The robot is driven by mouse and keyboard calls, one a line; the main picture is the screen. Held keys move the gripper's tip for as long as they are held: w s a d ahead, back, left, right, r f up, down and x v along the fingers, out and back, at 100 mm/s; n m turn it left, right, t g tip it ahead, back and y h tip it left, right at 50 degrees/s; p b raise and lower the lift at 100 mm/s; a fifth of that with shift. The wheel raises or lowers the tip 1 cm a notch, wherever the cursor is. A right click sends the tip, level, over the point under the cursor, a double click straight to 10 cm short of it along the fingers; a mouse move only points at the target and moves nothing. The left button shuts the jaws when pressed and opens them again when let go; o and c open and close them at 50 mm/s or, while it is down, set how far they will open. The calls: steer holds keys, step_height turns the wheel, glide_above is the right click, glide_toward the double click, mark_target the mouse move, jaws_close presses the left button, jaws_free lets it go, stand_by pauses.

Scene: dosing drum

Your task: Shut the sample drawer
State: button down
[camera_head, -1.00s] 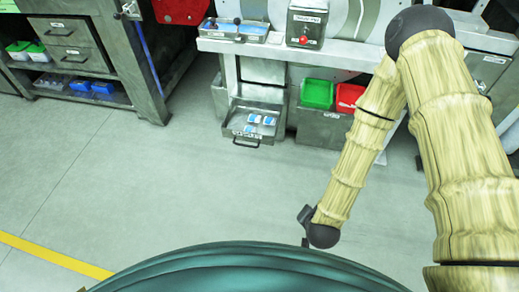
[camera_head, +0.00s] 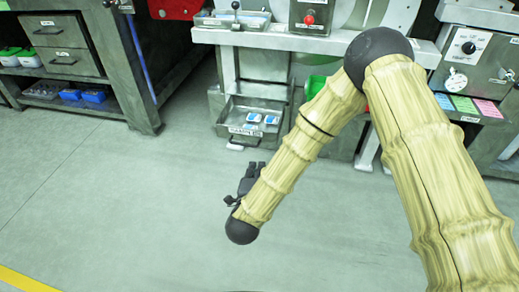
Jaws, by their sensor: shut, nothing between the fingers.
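The sample drawer (camera_head: 245,131) is a grey metal drawer under the machine's worktop, left of centre. It stands pulled out, with its inside showing from above. Small blue and white packs (camera_head: 262,118) lie in it. A pale handle (camera_head: 235,147) shows below its front. My gripper (camera_head: 255,165) is dark and small in this view, in front of and below the drawer front. Its fingers point towards the drawer, and a gap of floor shows between them in the picture. The gripper is shut and empty.
A green bin (camera_head: 315,87) is partly hidden behind my arm. A red-knobbed control box (camera_head: 310,17) stands on the worktop above. A dark cabinet (camera_head: 75,60) stands at the left. The floor before the drawer is clear.

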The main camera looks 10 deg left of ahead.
steer(key=a+m+t+h+b, duration=0.1)
steer(key=a+m+b, duration=0.1)
steer(key=b, duration=0.6)
glide_toward(261, 131)
steer(key=shift+m, duration=0.3)
steer(key=w, duration=0.5)
steer(key=shift+w+f, duration=0.2)
steer(key=shift+f, duration=0.15)
steer(key=shift+w+r+b, duration=0.1)
steer(key=shift+w+b, duration=0.45)
steer(key=shift+w, duration=0.3)
